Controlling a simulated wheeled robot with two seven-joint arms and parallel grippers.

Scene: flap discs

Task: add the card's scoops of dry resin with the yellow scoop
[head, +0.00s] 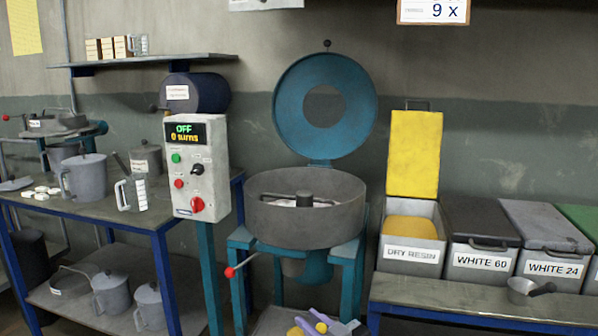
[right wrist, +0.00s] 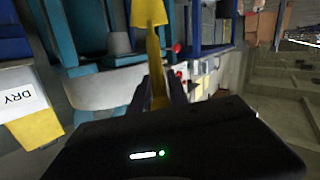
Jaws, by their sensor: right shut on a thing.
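My right gripper (head: 313,324) is at the bottom edge of the head view, in front of the mixer and low. It is shut on the handle of the yellow scoop (head: 296,331). In the right wrist view the yellow scoop (right wrist: 150,12) stretches away from the dark fingers (right wrist: 158,90); its contents cannot be made out. The dry resin bin (head: 408,256) stands open, yellow lid raised, with yellow resin (head: 410,228) inside. The mixer pan (head: 305,222) is open, its round teal lid (head: 290,90) up. A card (head: 436,11) on the wall reads "9 x". My left gripper is out of view.
The control box (head: 200,165) reads "OFF, 0 turns". Closed bins WHITE 60 (head: 482,262) and WHITE 24 (head: 552,266) stand right of the resin. A grey metal scoop (head: 520,291) lies before them. A bench (head: 100,208) with jugs stands left.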

